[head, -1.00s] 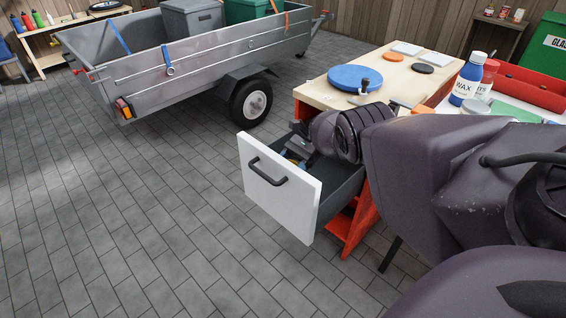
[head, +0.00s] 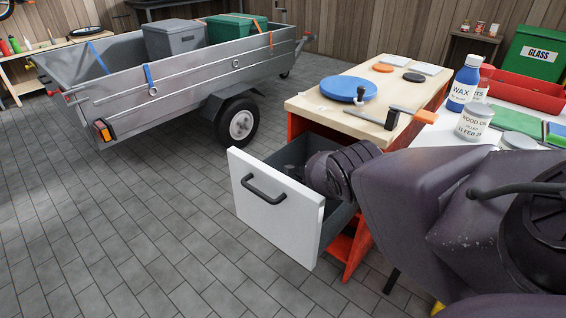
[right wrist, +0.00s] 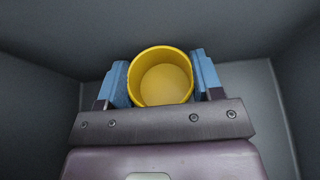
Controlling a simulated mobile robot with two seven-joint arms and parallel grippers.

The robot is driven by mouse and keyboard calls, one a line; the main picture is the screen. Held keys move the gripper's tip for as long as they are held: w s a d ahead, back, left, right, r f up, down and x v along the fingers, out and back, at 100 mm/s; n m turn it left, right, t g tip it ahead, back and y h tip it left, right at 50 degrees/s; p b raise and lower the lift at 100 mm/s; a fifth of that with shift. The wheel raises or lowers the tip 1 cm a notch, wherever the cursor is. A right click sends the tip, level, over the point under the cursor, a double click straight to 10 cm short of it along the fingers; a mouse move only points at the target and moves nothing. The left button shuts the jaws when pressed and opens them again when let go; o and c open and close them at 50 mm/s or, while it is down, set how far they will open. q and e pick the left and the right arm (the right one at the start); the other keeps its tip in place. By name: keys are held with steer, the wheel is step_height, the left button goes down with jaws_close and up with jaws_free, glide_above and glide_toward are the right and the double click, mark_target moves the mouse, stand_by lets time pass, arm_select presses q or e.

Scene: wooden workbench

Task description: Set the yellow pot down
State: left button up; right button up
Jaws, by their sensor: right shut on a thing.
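The yellow pot (right wrist: 161,78) is round and open at the top, and I look down into its empty inside in the right wrist view. My right gripper (right wrist: 164,84) is shut on it, with one blue finger pad on each side. The pot is between the grey walls of the open drawer (head: 278,205), which has a white front and a black handle. In the head view my right wrist reaches down into the drawer. The drawer front and wrist hide the pot and fingers there. Whether the pot touches the drawer floor is unclear. My left gripper is not in view.
The workbench top (head: 325,100) above the drawer holds a blue disc (head: 348,88), small orange and black discs and a tool. A wax bottle (head: 465,85) and a tin (head: 475,122) stand at right. A trailer (head: 150,85) stands at back left.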

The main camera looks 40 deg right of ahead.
steer(key=shift+f, duration=0.45)
steer(key=shift+f+b, duration=0.15)
steer(key=shift+b, duration=0.2)
steer(key=o, duration=0.9)
